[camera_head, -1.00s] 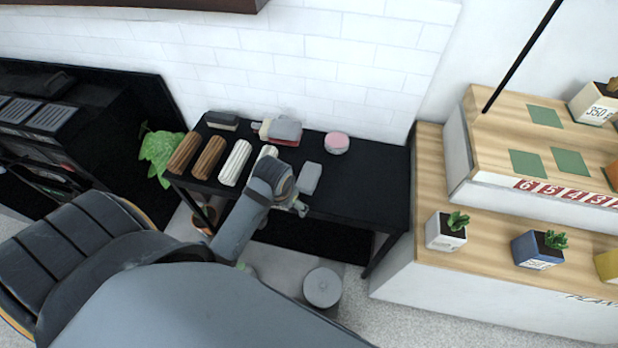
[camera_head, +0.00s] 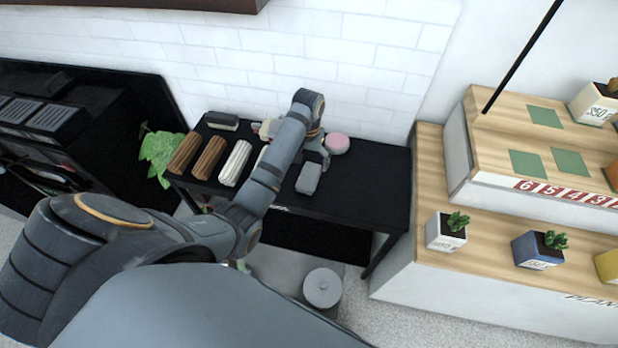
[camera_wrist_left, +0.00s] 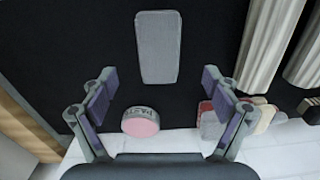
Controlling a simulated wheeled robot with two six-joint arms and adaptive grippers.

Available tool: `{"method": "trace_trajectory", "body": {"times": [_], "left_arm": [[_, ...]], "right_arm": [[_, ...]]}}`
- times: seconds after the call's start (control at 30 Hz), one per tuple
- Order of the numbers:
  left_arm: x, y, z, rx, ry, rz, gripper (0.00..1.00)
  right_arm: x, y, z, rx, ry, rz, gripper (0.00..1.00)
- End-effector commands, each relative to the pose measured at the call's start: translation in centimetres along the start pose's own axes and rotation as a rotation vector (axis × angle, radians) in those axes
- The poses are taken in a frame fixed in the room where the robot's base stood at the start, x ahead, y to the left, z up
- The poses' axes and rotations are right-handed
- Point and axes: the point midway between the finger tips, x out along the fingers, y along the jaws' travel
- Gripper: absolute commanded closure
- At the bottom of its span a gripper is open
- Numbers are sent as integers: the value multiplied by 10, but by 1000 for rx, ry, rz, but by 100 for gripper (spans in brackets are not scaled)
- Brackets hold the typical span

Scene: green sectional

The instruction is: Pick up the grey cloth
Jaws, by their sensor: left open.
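A small grey rectangular piece that looks like the grey cloth (camera_head: 308,179) lies on the black table (camera_head: 375,190) near its front edge. In the left wrist view the grey cloth (camera_wrist_left: 158,47) lies flat, upright in the picture, ahead of the fingers and apart from them. My left gripper (camera_head: 316,152) is above the table, just behind the cloth in the head view. My right gripper is in neither view.
A pink round tin (camera_head: 337,143) stands near the gripper. Brown rolls (camera_head: 208,158) and a white roll (camera_head: 235,163) lie to the left. A stack with red and grey pieces (camera_wrist_left: 210,118) is close to one finger. The table's right part is clear.

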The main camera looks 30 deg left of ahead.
Motion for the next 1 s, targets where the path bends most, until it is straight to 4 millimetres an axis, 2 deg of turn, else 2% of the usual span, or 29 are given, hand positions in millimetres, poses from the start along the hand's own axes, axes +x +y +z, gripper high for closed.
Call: {"method": "trace_trajectory", "body": {"times": [0.1,0.33,0.6,0.87,1.0], "left_arm": [[16,0,0,0,1,0,12],[27,0,0,0,1,0,12],[69,2,-1,0,2,-1,12],[73,2,-2,0,4,0,12],[73,2,-2,0,4,0,30]], "right_arm": [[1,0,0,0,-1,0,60],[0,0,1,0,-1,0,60],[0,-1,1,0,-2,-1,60],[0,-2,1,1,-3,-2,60],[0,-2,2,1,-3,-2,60]]}}
